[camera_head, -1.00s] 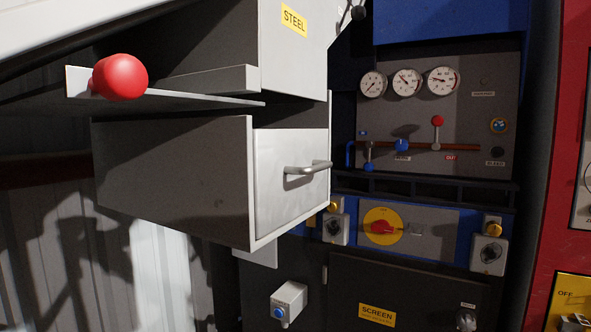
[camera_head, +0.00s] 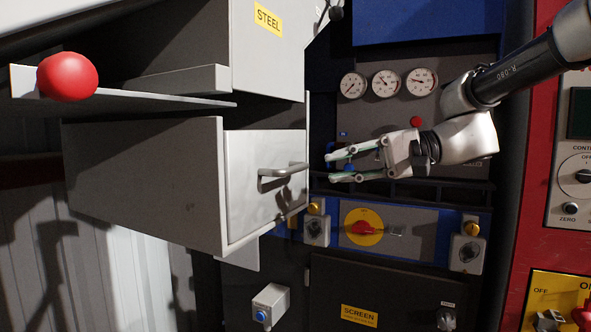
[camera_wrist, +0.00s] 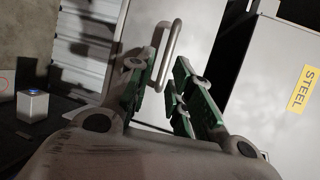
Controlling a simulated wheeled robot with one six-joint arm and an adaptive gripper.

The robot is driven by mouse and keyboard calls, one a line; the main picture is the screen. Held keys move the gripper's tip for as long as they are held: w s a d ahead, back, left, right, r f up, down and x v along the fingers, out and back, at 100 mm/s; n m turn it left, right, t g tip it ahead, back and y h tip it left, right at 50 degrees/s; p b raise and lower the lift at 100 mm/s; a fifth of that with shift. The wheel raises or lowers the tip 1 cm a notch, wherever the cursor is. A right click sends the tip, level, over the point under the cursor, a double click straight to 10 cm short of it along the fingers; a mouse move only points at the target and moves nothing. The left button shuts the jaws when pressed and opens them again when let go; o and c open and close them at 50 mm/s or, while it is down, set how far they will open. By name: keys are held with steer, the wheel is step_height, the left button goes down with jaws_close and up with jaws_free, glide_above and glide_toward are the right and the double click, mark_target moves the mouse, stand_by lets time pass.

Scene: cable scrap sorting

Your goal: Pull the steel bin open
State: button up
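The steel bin (camera_head: 150,185) is a grey box below the housing with the yellow STEEL label (camera_head: 268,19). Its pale front panel carries a bar handle (camera_head: 283,171). My gripper (camera_head: 330,167) is to the right of the handle, at about its height, with fingers pointing left and parted. In the wrist view the handle (camera_wrist: 172,50) shows beyond and between the two green-padded fingers (camera_wrist: 155,88). The fingers look apart from the handle, and nothing is between them. The STEEL label also shows at the right of the wrist view (camera_wrist: 301,88).
A red ball knob (camera_head: 67,76) sits on a flat plate above the bin. Behind my arm is a panel with gauges (camera_head: 386,83). Below are a red rotary switch (camera_head: 362,228), grey switch boxes and a box with a blue button (camera_head: 270,303). A red cabinet stands at right.

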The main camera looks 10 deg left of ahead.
mark_target(301, 168)
steer(key=x, duration=0.5)
steer(key=r+x, duration=0.1)
steer(key=x, duration=0.2)
steer(key=shift+w+a, duration=0.15)
jaws_close()
